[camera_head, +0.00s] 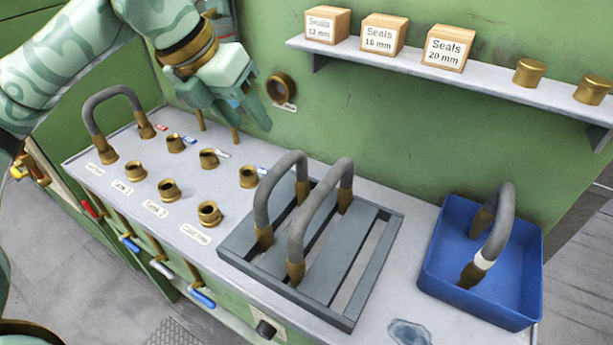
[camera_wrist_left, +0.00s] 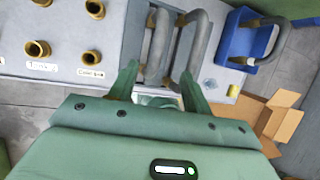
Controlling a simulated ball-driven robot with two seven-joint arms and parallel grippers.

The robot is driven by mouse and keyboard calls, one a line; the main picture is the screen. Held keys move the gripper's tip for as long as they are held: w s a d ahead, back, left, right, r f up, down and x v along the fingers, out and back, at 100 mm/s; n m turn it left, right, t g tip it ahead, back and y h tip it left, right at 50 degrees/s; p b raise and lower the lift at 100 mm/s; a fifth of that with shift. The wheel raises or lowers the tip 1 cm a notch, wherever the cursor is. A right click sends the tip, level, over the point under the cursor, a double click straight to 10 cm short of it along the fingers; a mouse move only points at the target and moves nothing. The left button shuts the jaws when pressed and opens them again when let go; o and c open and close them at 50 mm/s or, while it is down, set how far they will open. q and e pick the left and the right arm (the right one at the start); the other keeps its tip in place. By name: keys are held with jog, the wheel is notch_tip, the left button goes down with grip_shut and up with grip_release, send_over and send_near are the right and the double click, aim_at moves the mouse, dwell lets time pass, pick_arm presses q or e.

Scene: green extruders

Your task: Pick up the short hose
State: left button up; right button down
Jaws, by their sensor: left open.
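Two grey arched hoses with brass ends stand on a slatted grey rack (camera_head: 376,262). The left one (camera_head: 264,200) looks a little shorter than the right one (camera_head: 305,222). A third grey hose (camera_head: 497,230) with a white collar is in the blue bin (camera_head: 440,278). A fourth (camera_head: 88,112) arches over the panel's left end. My left gripper (camera_head: 238,118) is open and empty, above the back of the panel, up and left of the rack. In the left wrist view its fingers (camera_wrist_left: 158,76) point toward the two rack hoses. My right gripper is not in view.
Several brass ports (camera_head: 170,190) stand on the panel (camera_head: 125,212) left of the rack. A shelf (camera_head: 480,85) above holds seal boxes (camera_head: 450,48) and brass fittings. A open cardboard box (camera_wrist_left: 272,122) is on the floor. A cloth-like blue patch (camera_head: 408,333) lies at the panel's front edge.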

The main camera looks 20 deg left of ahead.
aim_at(276, 166)
pick_arm(q)
jog(key=b+x, duration=0.2)
jog(key=x, duration=0.8)
jog(key=shift+f, duration=0.15)
jog(key=shift+w+f, duration=0.2)
jog(key=shift+f, duration=0.25)
jog(key=x, duration=0.2)
jog(key=s+b+x, duration=0.1)
jog(key=x, duration=0.1)
jog(key=shift+w+f+b, duration=0.1)
jog(key=shift+f+b, duration=0.2)
jog(key=shift+f, duration=0.1)
jog(key=shift+w+f, duration=0.15)
jog(key=shift+f, duration=0.15)
jog(key=shift+r, duration=0.1)
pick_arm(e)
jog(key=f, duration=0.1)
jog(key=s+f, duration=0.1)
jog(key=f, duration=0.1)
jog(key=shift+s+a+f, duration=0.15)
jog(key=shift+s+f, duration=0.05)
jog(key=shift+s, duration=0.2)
pick_arm(q)
grip_shut()
